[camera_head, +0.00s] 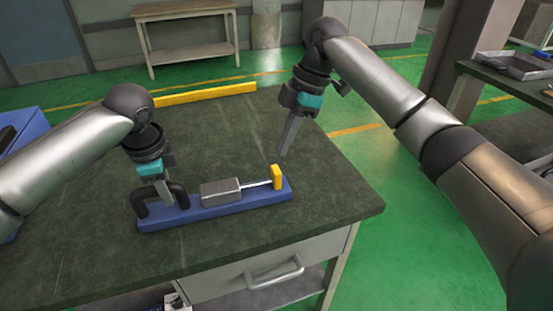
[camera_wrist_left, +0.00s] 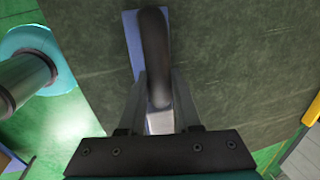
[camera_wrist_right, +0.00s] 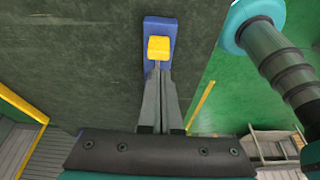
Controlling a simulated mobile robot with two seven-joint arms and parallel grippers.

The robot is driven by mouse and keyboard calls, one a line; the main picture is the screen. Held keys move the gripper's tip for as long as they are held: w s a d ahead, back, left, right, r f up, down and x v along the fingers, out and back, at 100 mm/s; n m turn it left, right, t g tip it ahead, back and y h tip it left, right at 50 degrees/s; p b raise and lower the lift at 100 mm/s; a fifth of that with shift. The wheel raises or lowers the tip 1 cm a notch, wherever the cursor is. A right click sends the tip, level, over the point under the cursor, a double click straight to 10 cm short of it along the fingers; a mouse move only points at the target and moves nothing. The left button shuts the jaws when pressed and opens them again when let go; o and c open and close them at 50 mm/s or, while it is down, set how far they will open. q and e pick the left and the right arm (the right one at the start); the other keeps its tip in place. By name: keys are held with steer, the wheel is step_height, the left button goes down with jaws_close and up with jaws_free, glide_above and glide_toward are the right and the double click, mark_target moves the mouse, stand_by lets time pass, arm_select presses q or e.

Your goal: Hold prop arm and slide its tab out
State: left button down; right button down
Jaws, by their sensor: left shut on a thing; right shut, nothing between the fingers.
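A blue base (camera_head: 215,210) lies on the dark table top. It carries a black handle (camera_head: 141,205) at its left end, a grey block (camera_head: 220,191) in the middle, and a thin silver rod (camera_head: 257,184) running to an upright yellow tab (camera_head: 277,177) at the right end. My left gripper (camera_head: 168,200) is shut on the black handle; the left wrist view shows its fingers on either side of the handle (camera_wrist_left: 153,45). My right gripper (camera_head: 283,153) is shut and empty, pointing down above the yellow tab; the tab (camera_wrist_right: 158,48) shows just beyond its fingertips in the right wrist view.
The table top (camera_head: 240,125) around the base is mostly clear. A drawer with a metal handle (camera_head: 275,273) is at the front. A wooden table (camera_head: 187,30) stands farther back, and another bench with a tray (camera_head: 518,66) is at right.

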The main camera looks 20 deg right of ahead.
arm_select(q)
steer(key=shift+d, duration=0.25)
arm_select(e)
steer(key=shift+v, duration=1.8)
steer(key=shift+a, duration=0.15)
arm_select(q)
steer(key=c, duration=0.5)
jaws_free()
